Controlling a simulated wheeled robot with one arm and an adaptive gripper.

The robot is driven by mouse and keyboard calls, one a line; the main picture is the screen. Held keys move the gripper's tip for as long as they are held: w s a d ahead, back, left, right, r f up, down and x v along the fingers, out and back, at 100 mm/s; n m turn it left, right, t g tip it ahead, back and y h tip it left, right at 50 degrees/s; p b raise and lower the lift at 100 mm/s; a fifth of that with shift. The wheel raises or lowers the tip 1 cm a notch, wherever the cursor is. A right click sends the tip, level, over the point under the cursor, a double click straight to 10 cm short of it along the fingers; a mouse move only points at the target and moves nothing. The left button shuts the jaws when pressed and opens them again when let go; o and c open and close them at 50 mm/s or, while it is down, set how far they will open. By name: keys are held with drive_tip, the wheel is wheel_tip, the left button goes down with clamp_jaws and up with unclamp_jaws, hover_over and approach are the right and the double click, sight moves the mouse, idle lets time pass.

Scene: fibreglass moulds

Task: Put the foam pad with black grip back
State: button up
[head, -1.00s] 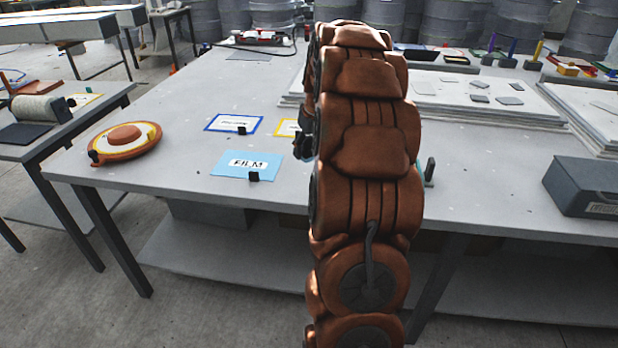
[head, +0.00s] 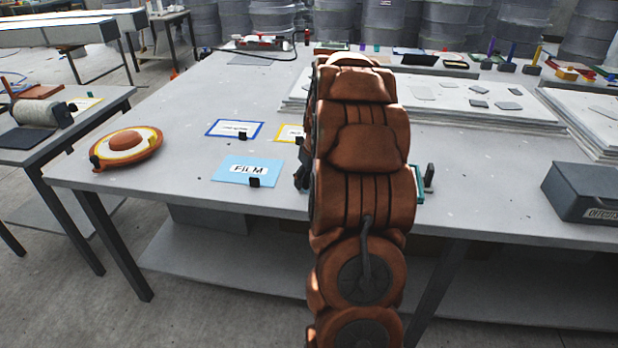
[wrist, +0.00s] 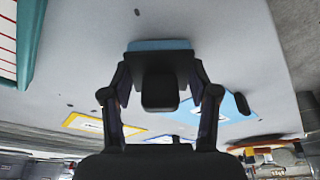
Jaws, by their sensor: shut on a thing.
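In the wrist view, my gripper (wrist: 160,76) is shut on the foam pad with black grip (wrist: 160,45). The pad shows as a light blue edge with a dark block behind it and a black grip between my two fingers. The grey table top lies behind it; I cannot tell whether the pad touches it. In the head view my own arm hides my gripper and the pad.
On the grey table (head: 180,185) lie a blue FILM card (head: 240,172), a blue-edged card (head: 233,128) and a yellow-edged card (head: 290,133). An orange round mould (head: 127,148) is left, a grey box (head: 585,192) right. A teal-edged object (wrist: 30,45) is near my gripper.

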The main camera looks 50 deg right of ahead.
drive_tip(key=shift+f, duration=0.15)
drive_tip(key=o, duration=1)
